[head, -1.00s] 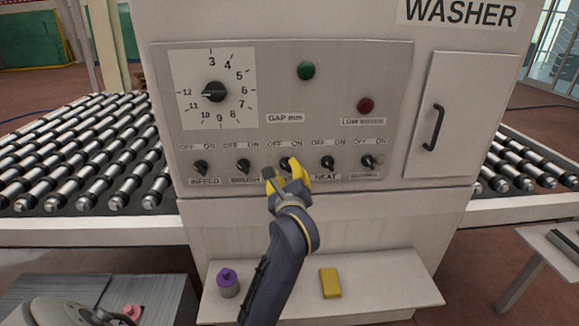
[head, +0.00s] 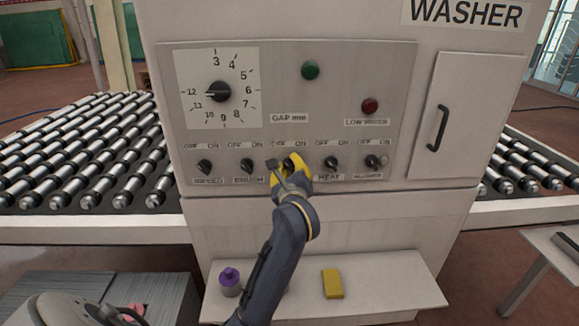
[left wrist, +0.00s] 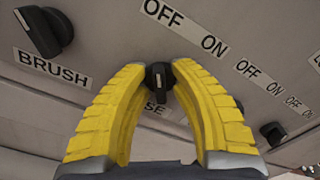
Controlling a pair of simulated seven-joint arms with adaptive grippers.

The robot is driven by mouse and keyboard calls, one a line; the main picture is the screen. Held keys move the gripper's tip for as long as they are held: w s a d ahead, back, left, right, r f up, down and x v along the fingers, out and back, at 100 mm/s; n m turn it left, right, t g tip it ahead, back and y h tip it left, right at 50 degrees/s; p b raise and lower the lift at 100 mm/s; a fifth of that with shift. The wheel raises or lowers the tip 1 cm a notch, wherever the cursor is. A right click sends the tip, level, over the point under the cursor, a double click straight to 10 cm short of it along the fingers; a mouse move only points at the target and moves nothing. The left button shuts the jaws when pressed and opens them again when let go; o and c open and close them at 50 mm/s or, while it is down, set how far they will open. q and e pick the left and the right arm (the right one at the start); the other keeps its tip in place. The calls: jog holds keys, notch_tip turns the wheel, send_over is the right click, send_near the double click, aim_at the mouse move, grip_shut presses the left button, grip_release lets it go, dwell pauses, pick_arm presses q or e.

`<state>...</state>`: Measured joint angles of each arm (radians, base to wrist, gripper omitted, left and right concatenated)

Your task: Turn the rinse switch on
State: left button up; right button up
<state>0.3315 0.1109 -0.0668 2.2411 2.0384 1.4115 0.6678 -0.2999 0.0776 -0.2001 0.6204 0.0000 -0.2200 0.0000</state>
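The rinse switch is a black knob (left wrist: 159,76), the middle one of the row on the washer's panel. In the left wrist view it sits between the fingertips of my left gripper (left wrist: 160,68), with OFF above it and ON to its upper right. The label below is partly hidden; only "SE" shows. In the head view my left gripper (head: 286,165) is at the panel and partly covers the knob. Its yellow fingers are apart, one on each side of the knob; I cannot tell whether they touch it. My right gripper is not in view.
The brush knob (head: 247,166) and heat knob (head: 331,162) flank it closely. The gap dial (head: 219,91) is above left. A purple-topped bottle (head: 230,281) and a yellow block (head: 332,283) stand on the shelf (head: 390,285) below.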

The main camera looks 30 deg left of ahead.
pick_arm(q)
grip_shut()
jog(key=shift+m, duration=0.3)
jog(key=m, duration=0.6)
jog(key=shift+r+m, duration=0.1)
jog(key=shift+m, duration=0.2)
jog(key=m, duration=0.6)
jog(key=shift+m, duration=0.3)
